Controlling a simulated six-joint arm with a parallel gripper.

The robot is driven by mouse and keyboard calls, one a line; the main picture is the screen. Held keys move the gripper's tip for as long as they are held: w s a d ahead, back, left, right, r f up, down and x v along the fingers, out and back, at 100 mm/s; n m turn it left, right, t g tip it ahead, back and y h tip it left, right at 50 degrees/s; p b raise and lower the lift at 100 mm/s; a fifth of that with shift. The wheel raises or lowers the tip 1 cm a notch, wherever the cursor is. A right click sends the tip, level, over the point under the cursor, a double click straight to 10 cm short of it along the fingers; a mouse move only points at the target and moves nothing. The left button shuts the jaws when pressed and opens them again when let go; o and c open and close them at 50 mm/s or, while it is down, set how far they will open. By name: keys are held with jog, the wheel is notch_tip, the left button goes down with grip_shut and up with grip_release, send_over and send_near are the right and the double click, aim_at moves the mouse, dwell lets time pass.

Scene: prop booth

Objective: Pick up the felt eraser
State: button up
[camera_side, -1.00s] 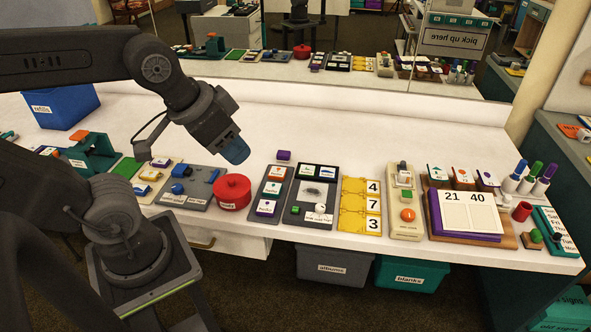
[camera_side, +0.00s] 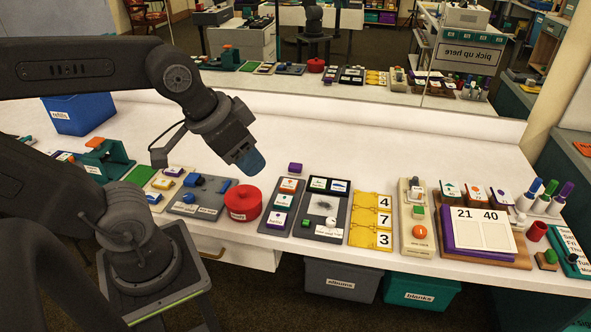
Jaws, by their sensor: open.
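A small block with a green top and a brown wooden part (camera_side: 547,259) lies at the far right end of the white table, by the calendar board. It looks like the felt eraser, but it is too small to be sure. A small purple block (camera_side: 295,168) lies alone behind the row of boards; I cannot tell what it is. My gripper (camera_side: 251,163) points down above the table, behind the red tub (camera_side: 243,203), and holds nothing I can see. Its blue fingers are open, though the gap hardly shows. It is far left of the green-topped block.
A red cup (camera_side: 537,231) and several markers in white holders (camera_side: 541,203) stand close to the green-topped block. The calendar board (camera_side: 574,255) is right of it, the number board (camera_side: 485,236) left. Boards line the front edge.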

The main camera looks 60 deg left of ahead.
jog(key=w+a+r+m+g, duration=0.1)
jog(key=w+a+m, duration=0.15)
jog(key=w, duration=0.45)
jog(key=m+g, duration=0.5)
jog(key=m, duration=0.1)
send_over(294, 165)
notch_tip(294, 165, down, 18)
jog(key=shift+m, duration=0.25)
jog(key=f, duration=0.8)
jog(key=shift+s+a+f, duration=0.15)
jog(key=shift+a+f, duration=0.15)
jog(key=shift+f, duration=0.1)
jog(key=shift+d+f, duration=0.15)
jog(key=shift+f, duration=1.3)
jog(key=shift+d+f, duration=0.1)
jog(key=shift+f, duration=1.35)
jog(key=shift+c, duration=0.2)
jog(key=c, duration=0.6)
